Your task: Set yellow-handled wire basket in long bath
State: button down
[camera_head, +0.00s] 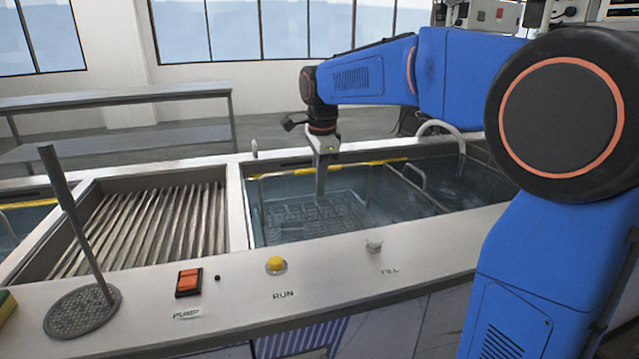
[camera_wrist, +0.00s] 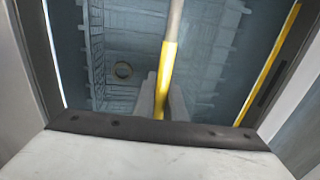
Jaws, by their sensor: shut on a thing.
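My gripper (camera_head: 320,190) reaches down into the long bath (camera_head: 470,188) and is shut on the basket's handle. The yellow handle (camera_wrist: 166,75) runs between the two fingers in the wrist view. The yellow-handled wire basket (camera_head: 305,217) shows as a grey mesh low inside the left part of the bath, within its walls. The basket's mesh also shows below the handle in the wrist view (camera_wrist: 120,95). The basket looks about level. I cannot tell whether it touches the bath floor.
A metal divider or rail (camera_head: 418,188) crosses the bath right of the basket, with open water beyond. A ribbed drain tray (camera_head: 150,225) lies to the left. A round mesh disc with a rod (camera_head: 82,310) stands on the front ledge, near an orange switch (camera_head: 189,281) and yellow button (camera_head: 276,264).

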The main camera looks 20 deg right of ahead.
jog(key=c, duration=1.8)
grip_release()
jog(key=r, duration=0.4)
jog(key=s+r, duration=0.1)
jog(key=r, duration=0.7)
jog(key=shift+s, duration=0.3)
